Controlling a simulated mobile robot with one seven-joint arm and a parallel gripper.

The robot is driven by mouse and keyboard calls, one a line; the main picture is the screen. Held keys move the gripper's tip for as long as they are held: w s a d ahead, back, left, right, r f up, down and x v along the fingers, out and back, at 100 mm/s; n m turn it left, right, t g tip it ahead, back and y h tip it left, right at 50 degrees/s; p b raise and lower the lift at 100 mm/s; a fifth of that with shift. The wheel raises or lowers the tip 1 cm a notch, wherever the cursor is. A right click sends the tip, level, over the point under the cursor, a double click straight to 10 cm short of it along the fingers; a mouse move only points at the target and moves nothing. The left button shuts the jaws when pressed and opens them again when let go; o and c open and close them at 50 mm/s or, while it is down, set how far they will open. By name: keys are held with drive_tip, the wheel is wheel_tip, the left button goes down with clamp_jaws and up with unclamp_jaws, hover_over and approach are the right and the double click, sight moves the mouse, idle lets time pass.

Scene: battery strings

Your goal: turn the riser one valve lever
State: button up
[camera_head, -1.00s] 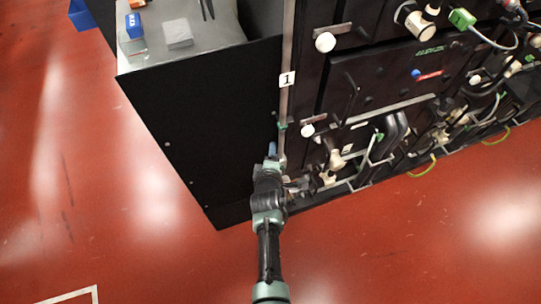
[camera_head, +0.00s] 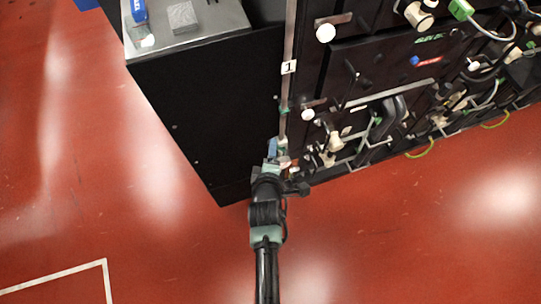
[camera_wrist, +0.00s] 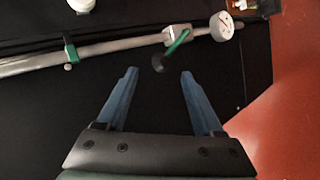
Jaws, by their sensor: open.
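The riser is a thin grey vertical pipe with a white "1" tag (camera_head: 289,67) at the cabinet's left corner. In the wrist view the pipe (camera_wrist: 112,46) runs across the top, with a metal valve body (camera_wrist: 178,33) and a green lever (camera_wrist: 178,43) with a dark round end. A round white gauge (camera_wrist: 222,26) sits at the pipe's end. My gripper (camera_wrist: 158,73) is open, its two blue fingers pointing at the lever. The lever's dark end appears just beyond and between the fingertips; contact is not visible. In the head view my gripper (camera_head: 273,147) is at the riser's lower end, hiding most of the valve.
A black cabinet (camera_head: 205,120) with a grey top stands left of the riser. A blue item (camera_head: 139,12) and a grey block (camera_head: 182,17) lie on top. White knobs (camera_head: 325,33), hoses and cables crowd the right panel. The red floor (camera_head: 400,240) in front is clear.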

drive_tip(key=shift+v, duration=1.5)
